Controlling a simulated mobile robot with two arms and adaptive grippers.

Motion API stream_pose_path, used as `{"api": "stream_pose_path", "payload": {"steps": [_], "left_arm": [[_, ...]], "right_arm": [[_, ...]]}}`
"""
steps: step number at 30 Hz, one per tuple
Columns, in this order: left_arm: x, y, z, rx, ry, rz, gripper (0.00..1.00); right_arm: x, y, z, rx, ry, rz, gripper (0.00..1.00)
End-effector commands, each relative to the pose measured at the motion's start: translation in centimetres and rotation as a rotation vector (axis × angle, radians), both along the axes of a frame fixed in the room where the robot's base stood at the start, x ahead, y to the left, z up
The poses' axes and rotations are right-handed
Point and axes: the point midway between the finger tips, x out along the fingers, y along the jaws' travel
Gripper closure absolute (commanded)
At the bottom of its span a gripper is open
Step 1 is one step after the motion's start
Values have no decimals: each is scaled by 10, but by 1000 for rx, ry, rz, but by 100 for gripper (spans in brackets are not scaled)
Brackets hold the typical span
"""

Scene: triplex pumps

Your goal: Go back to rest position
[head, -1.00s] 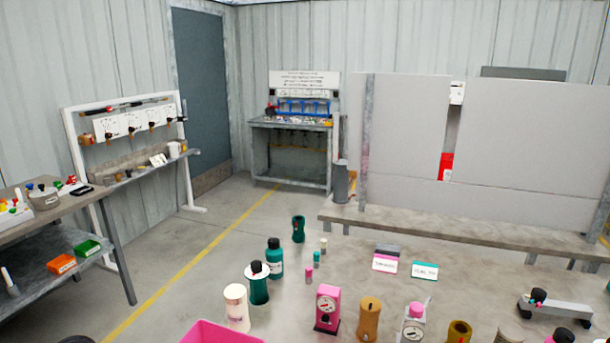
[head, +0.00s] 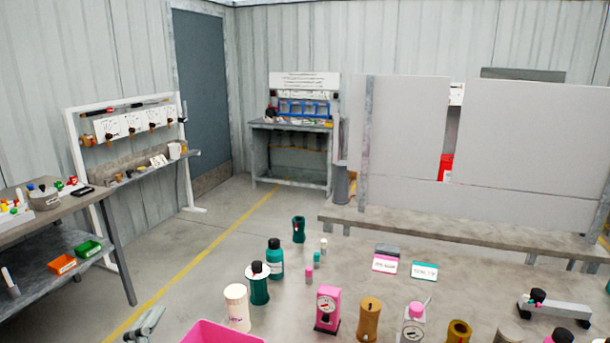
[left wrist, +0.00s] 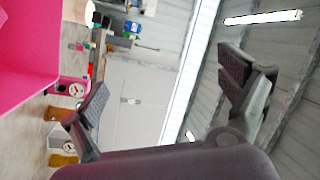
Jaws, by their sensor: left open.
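My left gripper (head: 146,322) shows at the bottom left edge of the head view, left of the pink bin (head: 222,333). In the left wrist view its two fingers (left wrist: 165,95) are spread wide apart with nothing between them. The pink bin also fills the upper left of the left wrist view (left wrist: 28,45), close to the gripper and apart from the fingers. My right gripper is not in either view.
The table (head: 360,275) holds a white cylinder (head: 236,307), green and teal bottles, a pink gauge unit (head: 327,309) and brown cylinders. A side bench (head: 60,215) stands at left. Floor between is clear. Grey panels (head: 405,140) stand behind the table.

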Motion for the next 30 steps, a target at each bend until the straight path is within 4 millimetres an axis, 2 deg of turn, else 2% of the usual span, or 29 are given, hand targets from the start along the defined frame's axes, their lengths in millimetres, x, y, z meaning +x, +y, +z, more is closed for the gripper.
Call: {"api": "stream_pose_path", "payload": {"steps": [1,4,6,9,12,15,20,26,30], "left_arm": [[-8,13,-29,-108,118,70,6],[-33,31,-90,-309,370,207,6],[-59,34,-130,-428,541,288,6],[-98,30,-173,-551,749,377,6],[-135,21,-202,-641,920,440,6],[-170,9,-223,-709,1073,490,6],[-224,-11,-242,-790,1294,550,6],[-213,-13,-296,-781,1322,563,6],[-209,-14,-341,-773,1339,571,6]], "right_arm": [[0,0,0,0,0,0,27],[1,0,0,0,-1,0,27],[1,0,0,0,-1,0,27],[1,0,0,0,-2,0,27],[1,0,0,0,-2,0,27],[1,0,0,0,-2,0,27],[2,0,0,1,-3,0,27],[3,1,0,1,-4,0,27],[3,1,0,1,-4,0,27]]}}
